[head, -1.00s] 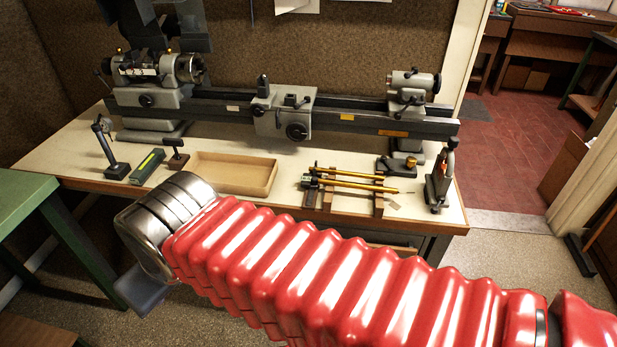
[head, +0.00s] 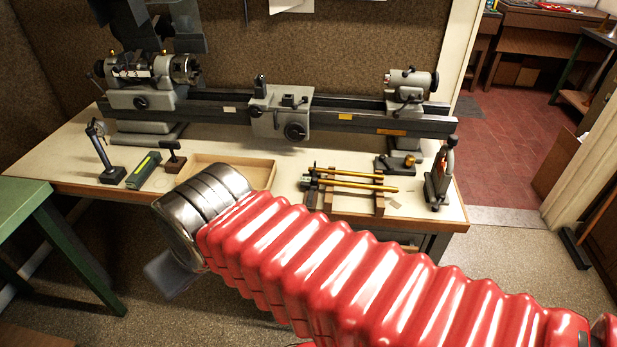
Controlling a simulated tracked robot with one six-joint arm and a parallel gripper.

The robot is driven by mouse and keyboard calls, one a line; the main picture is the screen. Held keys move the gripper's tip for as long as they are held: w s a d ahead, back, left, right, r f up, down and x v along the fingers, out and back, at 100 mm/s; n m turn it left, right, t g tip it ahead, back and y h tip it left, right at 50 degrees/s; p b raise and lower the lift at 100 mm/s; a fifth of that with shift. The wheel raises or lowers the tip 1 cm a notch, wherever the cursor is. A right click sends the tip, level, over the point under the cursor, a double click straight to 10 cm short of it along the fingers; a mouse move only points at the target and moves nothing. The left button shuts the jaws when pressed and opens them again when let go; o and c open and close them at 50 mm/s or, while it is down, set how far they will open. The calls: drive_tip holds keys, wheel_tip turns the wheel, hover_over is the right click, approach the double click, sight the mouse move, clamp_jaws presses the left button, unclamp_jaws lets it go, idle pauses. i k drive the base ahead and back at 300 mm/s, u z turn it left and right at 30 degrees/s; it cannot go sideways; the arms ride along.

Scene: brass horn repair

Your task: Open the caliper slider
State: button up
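I cannot make out a caliper for certain in the head view. A slim green case or tool (head: 143,170) lies on the bench top at left, too small to tell its parts. My gripper (head: 172,273) shows only as a blurred grey piece below the metal wrist of my arm, in front of the bench's front edge and lower than its top. Its fingers cannot be made out, and nothing can be seen held in it. My red-sleeved arm hides the lower middle of the view and part of the bench front.
A grey lathe (head: 280,110) runs along the back of the bench (head: 60,163). A dial stand (head: 108,165), a shallow tray (head: 262,172), brass tubes on wooden supports (head: 350,180) and an upright tool (head: 439,180) stand along the front. A green table (head: 25,210) is at left.

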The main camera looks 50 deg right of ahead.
sight(307, 180)
drive_tip(key=u, duration=0.05)
drive_tip(key=i, duration=1)
drive_tip(key=z, duration=0.05)
